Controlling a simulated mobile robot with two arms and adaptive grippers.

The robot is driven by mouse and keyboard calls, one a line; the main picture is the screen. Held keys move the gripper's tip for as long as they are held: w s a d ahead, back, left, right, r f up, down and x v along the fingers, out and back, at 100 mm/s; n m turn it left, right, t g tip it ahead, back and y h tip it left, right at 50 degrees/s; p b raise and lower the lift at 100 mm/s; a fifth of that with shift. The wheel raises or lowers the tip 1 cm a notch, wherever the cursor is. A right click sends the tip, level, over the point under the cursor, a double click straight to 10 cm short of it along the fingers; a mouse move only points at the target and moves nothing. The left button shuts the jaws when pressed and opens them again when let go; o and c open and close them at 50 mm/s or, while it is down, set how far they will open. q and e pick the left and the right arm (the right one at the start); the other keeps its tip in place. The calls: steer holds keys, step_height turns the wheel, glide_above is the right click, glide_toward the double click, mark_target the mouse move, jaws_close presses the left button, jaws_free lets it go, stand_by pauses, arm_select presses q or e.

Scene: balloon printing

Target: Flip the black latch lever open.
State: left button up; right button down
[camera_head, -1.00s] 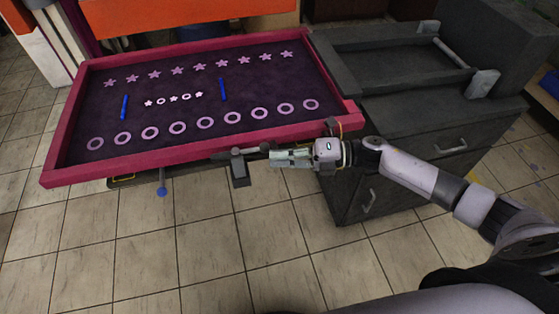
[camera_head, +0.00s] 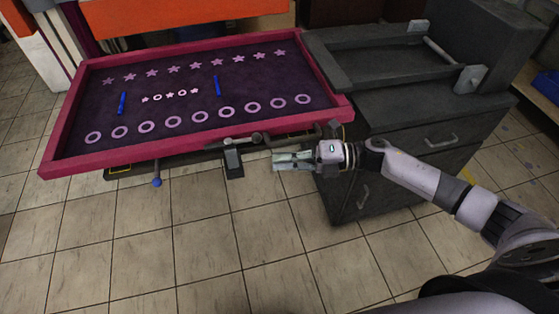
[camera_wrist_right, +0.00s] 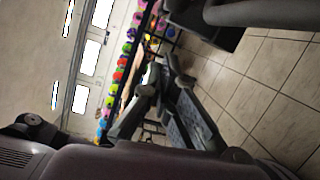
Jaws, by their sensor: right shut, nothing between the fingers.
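The black latch lever (camera_head: 233,161) hangs below the front edge of the magenta-framed printing screen (camera_head: 107,164) in the head view. Its upper end joins a dark horizontal bar (camera_head: 258,138). My right gripper (camera_head: 276,161) is shut and empty, pointing left, just right of the lever with a visible gap. In the right wrist view its dark fingers (camera_wrist_right: 175,100) show with nothing held. A dark block at the top of that view may be the lever; I cannot tell for sure. My left gripper is not in view.
A dark grey drawer cabinet (camera_head: 425,120) stands right of the screen, close behind my right gripper. A blue-tipped rod (camera_head: 156,182) hangs under the screen's front left. The tiled floor (camera_head: 210,250) in front is clear.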

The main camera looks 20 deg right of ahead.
mark_target(308, 136)
steer(key=w+d+b, duration=0.1)
steer(key=d, duration=0.1)
steer(key=w+d+b, duration=0.1)
steer(key=w+d, duration=0.2)
steer(key=d, duration=0.2)
steer(key=shift+w+b, duration=0.3)
steer(key=shift+b, duration=0.1)
steer(key=shift+w+d+r, duration=0.1)
steer(key=shift+w+d, duration=0.2)
steer(key=shift+d, duration=0.15)
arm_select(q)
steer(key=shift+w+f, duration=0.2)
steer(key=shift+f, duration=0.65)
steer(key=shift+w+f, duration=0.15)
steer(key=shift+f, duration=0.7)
arm_select(e)
steer(key=shift+d, duration=0.1)
